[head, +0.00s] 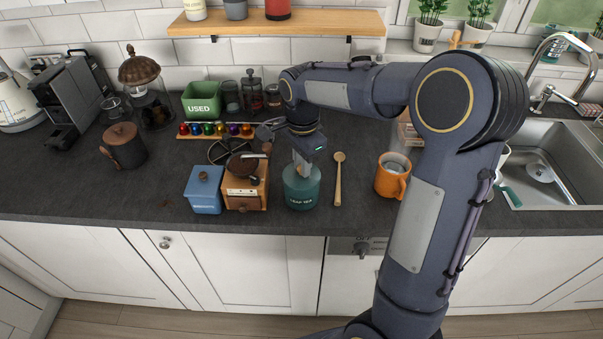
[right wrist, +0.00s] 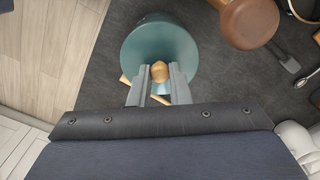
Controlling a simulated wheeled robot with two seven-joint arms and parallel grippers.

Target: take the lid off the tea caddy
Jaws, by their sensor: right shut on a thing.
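The tea caddy (head: 302,190) is a teal canister marked as leaf tea, standing near the front edge of the worktop in the head view. Its round teal lid (right wrist: 150,42) fills the upper middle of the right wrist view, with a small wooden knob (right wrist: 159,72). My right gripper (head: 301,164) reaches down from above onto the caddy's top. In the right wrist view its fingers (right wrist: 160,74) are shut on the knob, one on each side. I see no clear gap between lid and caddy; the gripper hides part of the top. My left gripper is not in view.
A wooden coffee grinder (head: 246,190) and a blue canister (head: 204,194) stand close on the left. A wooden spoon (head: 338,180) lies just right of the caddy, then an orange mug (head: 391,177). Bare worktop (head: 100,190) is at the front left.

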